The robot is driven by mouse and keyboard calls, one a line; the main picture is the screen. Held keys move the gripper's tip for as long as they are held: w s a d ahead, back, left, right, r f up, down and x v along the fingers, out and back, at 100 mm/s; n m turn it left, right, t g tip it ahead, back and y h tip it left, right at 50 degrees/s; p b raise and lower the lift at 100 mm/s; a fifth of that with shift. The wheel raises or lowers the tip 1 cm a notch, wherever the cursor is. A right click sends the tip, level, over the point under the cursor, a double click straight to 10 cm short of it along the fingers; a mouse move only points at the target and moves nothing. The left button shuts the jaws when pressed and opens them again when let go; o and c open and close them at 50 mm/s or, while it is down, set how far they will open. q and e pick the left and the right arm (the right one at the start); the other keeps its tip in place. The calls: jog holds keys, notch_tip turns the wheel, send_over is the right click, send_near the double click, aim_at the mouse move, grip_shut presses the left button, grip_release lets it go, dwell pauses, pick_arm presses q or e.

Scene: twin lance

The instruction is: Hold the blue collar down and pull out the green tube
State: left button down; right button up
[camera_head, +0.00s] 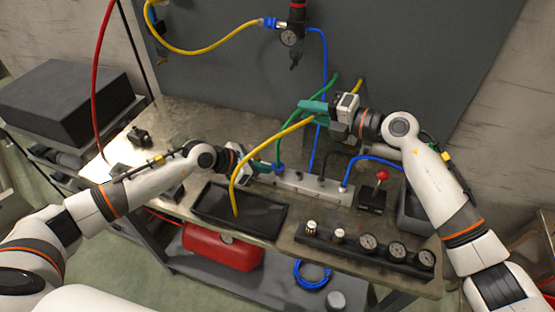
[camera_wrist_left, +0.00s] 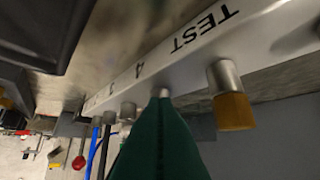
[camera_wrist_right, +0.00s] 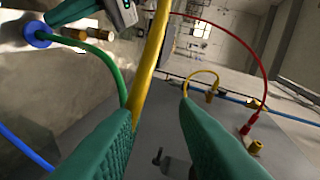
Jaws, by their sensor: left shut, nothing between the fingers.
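The green tube (camera_head: 310,120) rises from the blue collar (camera_head: 278,167) on the silver manifold block and passes by my right gripper. The collar and tube also show in the right wrist view (camera_wrist_right: 37,34). My left gripper (camera_head: 268,168) is shut and empty, its tips close beside the collar; whether they touch it is unclear. In the left wrist view, its closed fingers (camera_wrist_left: 163,95) point at the manifold and the collar is not visible. My right gripper (camera_wrist_right: 158,108) is open. The green tube runs behind its left finger; whether it lies between the fingers is unclear.
A yellow tube (camera_head: 246,158) arches from the black tray (camera_head: 265,233) past my right gripper, crossing its left finger in the wrist view. Blue tubes (camera_head: 360,162), a red-knobbed valve (camera_head: 382,175) and a gauge row (camera_head: 365,247) lie to the right.

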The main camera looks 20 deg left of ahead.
aim_at(277, 148)
jog(key=a+f+n+h, duration=0.2)
jog(key=f+n+h, duration=0.1)
jog(key=f+n, duration=0.1)
jog(key=a+f+n+h, duration=0.3)
jog(key=f+n, duration=0.1)
jog(key=f, duration=0.1)
jog(key=s+a+f+n+h, duration=0.1)
jog(key=a+f+n+h, duration=0.1)
jog(key=f+n+h, duration=0.1)
jog(key=shift+a+f+n+g, duration=0.35)
jog(key=shift+f+n+g, duration=0.05)
jog(key=shift+f, duration=0.4)
